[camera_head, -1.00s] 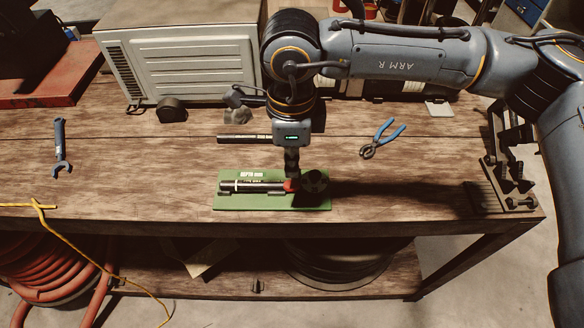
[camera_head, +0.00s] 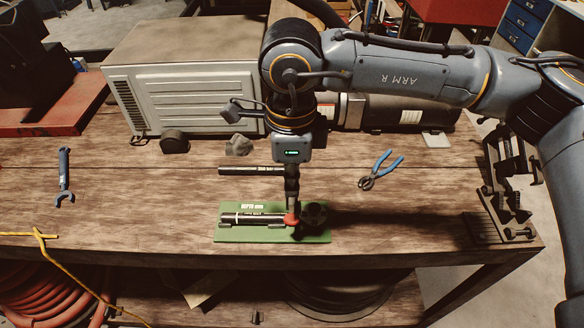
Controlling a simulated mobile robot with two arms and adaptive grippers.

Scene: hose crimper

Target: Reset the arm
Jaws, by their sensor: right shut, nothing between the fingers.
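My right arm (camera_head: 400,72), marked ARM R, reaches in from the right across the back of the workbench. My right gripper (camera_head: 292,212) points straight down, shut and empty. Its tips show in front of the right part of the green plate (camera_head: 275,237), close to a red-tipped piece (camera_head: 291,219). I cannot tell whether they touch it. On the plate lie a dark cylinder with a pale label (camera_head: 253,219) and a round black part (camera_head: 316,213). My left gripper is not in view.
Behind the plate lies a black rod (camera_head: 250,171). Blue-handled pliers (camera_head: 381,170) lie to the right, a wrench (camera_head: 64,177) to the left. A large beige box (camera_head: 185,75) stands at the back. A dark rack (camera_head: 512,190) sits at the right end. The bench's left middle is mostly clear.

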